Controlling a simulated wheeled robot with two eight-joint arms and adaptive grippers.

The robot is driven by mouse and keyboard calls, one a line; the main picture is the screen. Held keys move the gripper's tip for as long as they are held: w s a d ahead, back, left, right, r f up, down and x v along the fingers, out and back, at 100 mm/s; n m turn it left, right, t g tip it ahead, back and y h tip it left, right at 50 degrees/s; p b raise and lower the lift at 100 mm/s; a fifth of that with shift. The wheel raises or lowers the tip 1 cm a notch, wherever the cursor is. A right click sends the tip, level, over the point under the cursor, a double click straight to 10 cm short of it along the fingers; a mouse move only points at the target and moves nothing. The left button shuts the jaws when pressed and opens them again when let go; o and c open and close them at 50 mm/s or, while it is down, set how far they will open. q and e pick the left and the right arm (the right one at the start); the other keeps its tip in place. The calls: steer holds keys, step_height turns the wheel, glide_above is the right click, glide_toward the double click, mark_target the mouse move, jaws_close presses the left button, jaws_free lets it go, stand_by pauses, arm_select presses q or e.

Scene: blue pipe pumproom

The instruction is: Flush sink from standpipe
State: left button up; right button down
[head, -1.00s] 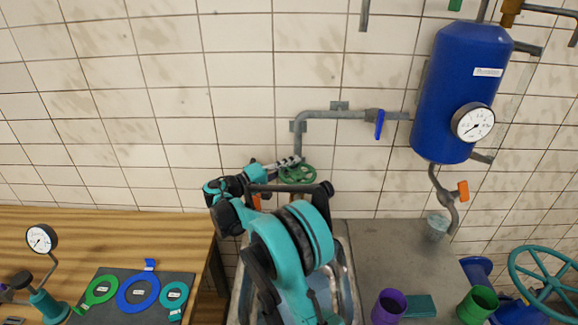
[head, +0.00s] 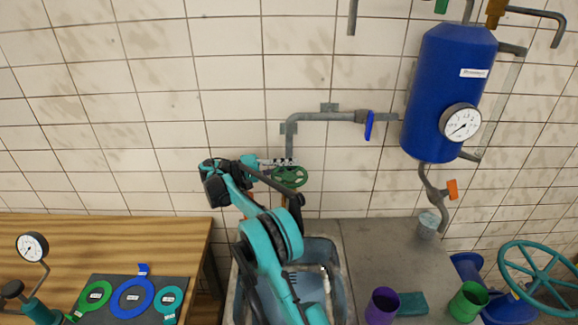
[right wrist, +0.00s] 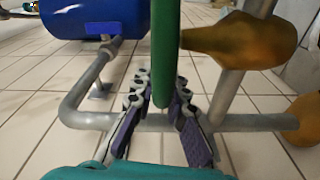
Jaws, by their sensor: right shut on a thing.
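A green handwheel (head: 290,177) sits on the grey standpipe (head: 320,116) above the steel sink (head: 338,275). My right gripper (head: 281,163) is at the wheel's upper rim. In the right wrist view its two fingers (right wrist: 161,95) stand on both sides of the green wheel (right wrist: 163,50), seen edge-on, and are shut on its rim. A brass valve part (right wrist: 240,42) lies right of the wheel. A blue lever (head: 368,125) hangs down on the horizontal pipe. My right arm hides part of the sink. My left gripper is out of view.
A blue tank (head: 448,90) with a gauge (head: 460,122) and an orange lever (head: 452,189) hangs at right. A purple cup (head: 382,305), green cup (head: 468,301) and clear cup (head: 428,226) stand on the counter (head: 375,255). A wooden table (head: 120,235) is at left.

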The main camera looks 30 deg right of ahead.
steer(key=shift+f, duration=0.15)
steer(key=c, duration=1.5)
jaws_free()
steer(key=shift+c, duration=0.2)
